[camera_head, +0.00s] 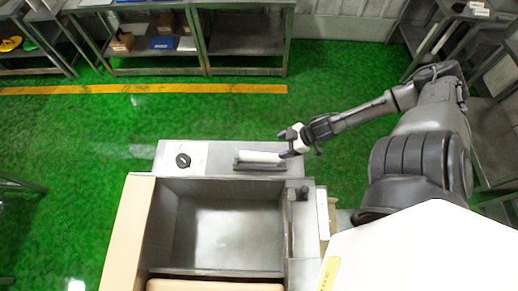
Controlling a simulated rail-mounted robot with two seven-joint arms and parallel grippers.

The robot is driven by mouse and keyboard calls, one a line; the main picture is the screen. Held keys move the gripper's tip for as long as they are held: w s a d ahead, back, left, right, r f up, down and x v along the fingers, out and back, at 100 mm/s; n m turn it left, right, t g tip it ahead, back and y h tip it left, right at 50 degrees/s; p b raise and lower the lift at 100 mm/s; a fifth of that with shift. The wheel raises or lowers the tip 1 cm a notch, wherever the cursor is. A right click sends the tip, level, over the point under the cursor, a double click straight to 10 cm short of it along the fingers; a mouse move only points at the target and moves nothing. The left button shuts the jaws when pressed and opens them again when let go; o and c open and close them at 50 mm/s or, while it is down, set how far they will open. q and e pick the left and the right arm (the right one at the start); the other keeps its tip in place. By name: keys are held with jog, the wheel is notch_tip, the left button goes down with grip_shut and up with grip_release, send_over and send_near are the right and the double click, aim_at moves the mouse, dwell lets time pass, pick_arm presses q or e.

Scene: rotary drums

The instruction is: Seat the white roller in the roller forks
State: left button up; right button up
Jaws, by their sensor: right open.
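The white roller (259,157) lies lengthwise left to right on the back ledge of the metal machine. The dark roller forks (260,167) are directly below and around it; I cannot tell whether the roller's ends sit fully in them. My right gripper (285,145) is open at the right end of the roller, with one fingertip close to that end. I cannot tell whether it touches. My left gripper is not in view.
A black knob (183,160) sits on the ledge to the left. The open metal basin (228,225) lies in front of the ledge, with a dark post (302,193) at its right corner. Green floor behind the machine is clear.

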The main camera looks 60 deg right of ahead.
aim_at(260, 155)
jog(key=b+x, duration=0.2)
jog(key=x, duration=0.5)
jog(key=shift+w+a+f+b, duration=0.1)
jog(key=shift+w+f+b, duration=0.1)
jog(key=shift+b, duration=0.1)
jog(key=shift+b+x, duration=0.45)
jog(key=shift+x, duration=2.4)
jog(key=shift+s+f, duration=0.1)
